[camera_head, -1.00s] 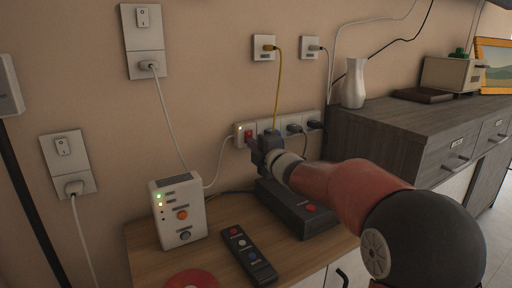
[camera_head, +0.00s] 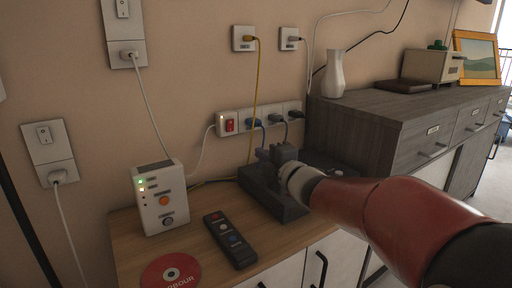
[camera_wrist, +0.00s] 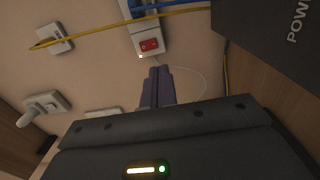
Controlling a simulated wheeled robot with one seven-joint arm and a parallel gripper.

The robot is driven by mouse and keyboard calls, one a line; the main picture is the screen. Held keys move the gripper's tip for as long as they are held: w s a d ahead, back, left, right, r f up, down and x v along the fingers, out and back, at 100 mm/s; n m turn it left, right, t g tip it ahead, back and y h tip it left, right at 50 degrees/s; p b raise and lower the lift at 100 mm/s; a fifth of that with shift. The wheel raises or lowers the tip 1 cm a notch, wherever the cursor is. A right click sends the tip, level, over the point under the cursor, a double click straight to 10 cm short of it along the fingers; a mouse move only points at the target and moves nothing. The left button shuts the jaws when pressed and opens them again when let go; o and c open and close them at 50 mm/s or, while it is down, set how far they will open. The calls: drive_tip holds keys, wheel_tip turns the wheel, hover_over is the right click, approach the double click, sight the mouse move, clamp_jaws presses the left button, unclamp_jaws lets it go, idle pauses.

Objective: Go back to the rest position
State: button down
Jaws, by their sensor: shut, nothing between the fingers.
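My gripper (camera_head: 268,154) is at the end of my red arm, over the black box on the small wooden cabinet. In the wrist view its fingers (camera_wrist: 158,72) are together with nothing between them. They point toward the power strip (camera_head: 247,124) on the wall, which has a red switch (camera_head: 229,125) at its left end. The switch also shows in the wrist view (camera_wrist: 149,45). My gripper looks apart from the strip. Several plugs sit in the strip.
The black box (camera_head: 262,189) is just under my gripper. A grey dresser (camera_head: 385,112) with a white vase (camera_head: 334,75) stands at right. Cords hang on the wall.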

drive_tip(key=s+d+r+m+g+h+p, duration=0.25)
drive_tip(key=s+d+m+h+p, duration=0.6)
drive_tip(key=s+d+m, duration=0.65)
drive_tip(key=s+f+m+g+p, duration=0.1)
drive_tip(key=s+f+m+g, duration=0.2)
drive_tip(key=s, duration=0.6)
drive_tip(key=s+f+m+g+h, duration=0.1)
drive_tip(key=s+f+m+g, duration=0.2)
drive_tip(key=s+m, duration=0.3)
drive_tip(key=s+g, duration=0.1)
drive_tip(key=s, duration=0.2)
drive_tip(key=shift+f+p, duration=0.25)
drive_tip(key=shift+p, duration=0.15)
